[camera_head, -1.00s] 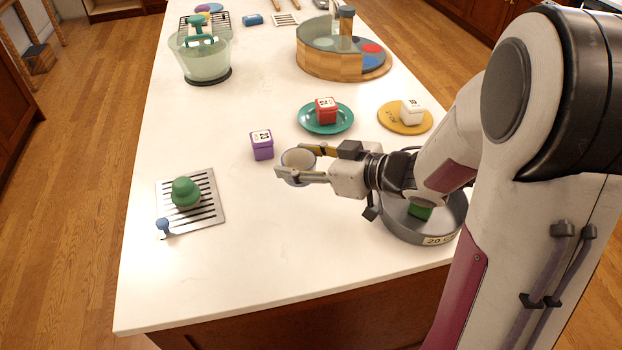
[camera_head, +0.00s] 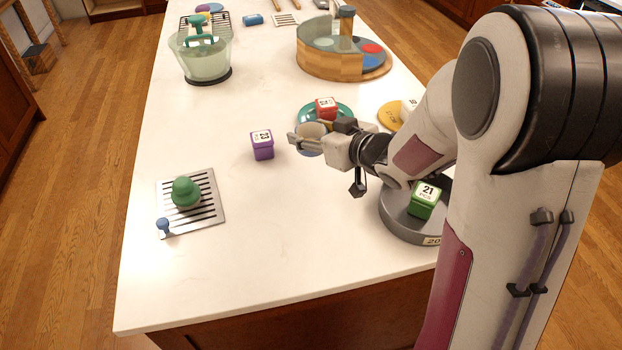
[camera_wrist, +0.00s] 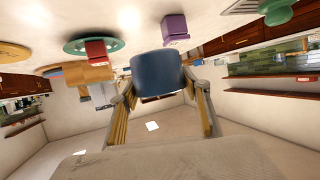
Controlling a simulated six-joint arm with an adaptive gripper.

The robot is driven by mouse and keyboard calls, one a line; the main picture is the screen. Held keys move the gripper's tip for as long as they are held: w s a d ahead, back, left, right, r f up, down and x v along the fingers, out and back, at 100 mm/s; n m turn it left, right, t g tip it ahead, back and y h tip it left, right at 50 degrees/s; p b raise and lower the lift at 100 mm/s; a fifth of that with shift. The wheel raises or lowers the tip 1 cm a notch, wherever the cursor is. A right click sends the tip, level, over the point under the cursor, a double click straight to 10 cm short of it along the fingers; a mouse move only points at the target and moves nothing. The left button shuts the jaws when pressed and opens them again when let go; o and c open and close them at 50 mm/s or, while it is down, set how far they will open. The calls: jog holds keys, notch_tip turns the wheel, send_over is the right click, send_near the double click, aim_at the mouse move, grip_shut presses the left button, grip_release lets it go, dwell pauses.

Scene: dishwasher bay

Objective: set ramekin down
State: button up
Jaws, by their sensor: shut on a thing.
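The ramekin (camera_head: 311,131), pale inside and blue outside, is between the fingers of my gripper (camera_head: 306,140). My gripper is shut on it from both sides. In the wrist view the ramekin (camera_wrist: 157,73) shows its blue outer wall between the two fingers. It is over the white counter, just in front of the teal plate and right of the purple box. The fingers and wrist hide part of it, and I cannot tell whether its base touches the counter.
A purple box (camera_head: 262,146) stands close left. The teal plate (camera_head: 343,108) with a red box (camera_head: 325,107) lies just behind. A yellow disc (camera_head: 389,117) is to the right. A grey pan (camera_head: 400,224) with a green box (camera_head: 425,200) is nearer. The front middle counter (camera_head: 290,235) is clear.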

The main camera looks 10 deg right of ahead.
jog(key=shift+f, duration=2.9)
jog(key=shift+f, duration=0.15)
jog(key=shift+f, duration=1.95)
jog(key=shift+f, duration=0.1)
jog(key=o, duration=1.2)
jog(key=shift+v, duration=3.85)
